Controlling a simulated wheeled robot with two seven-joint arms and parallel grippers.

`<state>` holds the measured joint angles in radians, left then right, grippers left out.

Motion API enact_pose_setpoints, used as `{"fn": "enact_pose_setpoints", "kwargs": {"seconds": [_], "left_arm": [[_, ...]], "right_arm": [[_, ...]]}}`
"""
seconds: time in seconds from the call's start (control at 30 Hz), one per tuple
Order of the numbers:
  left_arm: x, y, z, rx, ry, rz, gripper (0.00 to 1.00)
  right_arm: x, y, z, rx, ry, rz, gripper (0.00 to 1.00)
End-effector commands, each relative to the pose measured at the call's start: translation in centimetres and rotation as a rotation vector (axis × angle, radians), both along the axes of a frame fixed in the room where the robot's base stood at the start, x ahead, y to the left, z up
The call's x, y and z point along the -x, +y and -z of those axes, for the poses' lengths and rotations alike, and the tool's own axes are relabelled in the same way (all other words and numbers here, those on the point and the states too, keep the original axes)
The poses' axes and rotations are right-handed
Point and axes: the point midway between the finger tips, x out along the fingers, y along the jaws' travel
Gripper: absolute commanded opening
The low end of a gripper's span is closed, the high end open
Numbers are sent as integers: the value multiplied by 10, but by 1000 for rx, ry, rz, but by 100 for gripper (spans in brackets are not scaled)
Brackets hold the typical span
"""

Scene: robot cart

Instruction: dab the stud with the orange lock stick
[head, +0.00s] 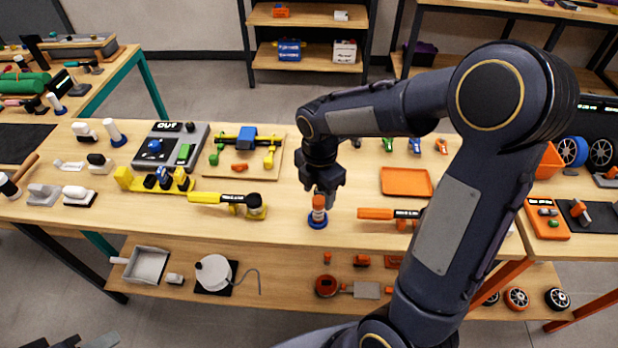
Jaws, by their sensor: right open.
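The orange lock stick appears to be the short orange and pale stick (318,208) standing upright in a round blue base (317,222) near the table's front edge. My right gripper (322,192) points down over its top with open jaws. The fingertips are small and dark here, and I cannot tell whether they touch the stick. I cannot pick out the stud for sure. My left gripper is not in view.
An orange-handled tool (376,213) lies right of the stick, partly behind my right arm. A yellow-handled tool (222,198) lies to its left. An empty orange tray (406,182) lies behind to the right. Bare wood (290,200) lies left of the stick.

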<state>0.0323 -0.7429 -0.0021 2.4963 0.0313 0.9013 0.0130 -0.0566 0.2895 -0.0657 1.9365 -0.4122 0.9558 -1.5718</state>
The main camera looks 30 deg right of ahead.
Motion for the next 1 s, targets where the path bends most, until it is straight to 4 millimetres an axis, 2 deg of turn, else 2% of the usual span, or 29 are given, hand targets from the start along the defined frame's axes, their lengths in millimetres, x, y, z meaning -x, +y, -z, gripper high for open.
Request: {"fn": "enact_pose_setpoints", "kwargs": {"seconds": [0.4,0.6,0.83,1.0], "left_arm": [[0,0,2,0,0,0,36],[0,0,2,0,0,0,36],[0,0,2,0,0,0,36],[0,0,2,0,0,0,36]], "right_arm": [[1,0,60,-1,3,4,54],[1,0,70,-2,1,5,54],[1,0,71,-2,-1,6,54],[1,0,70,-2,-1,6,33]]}}
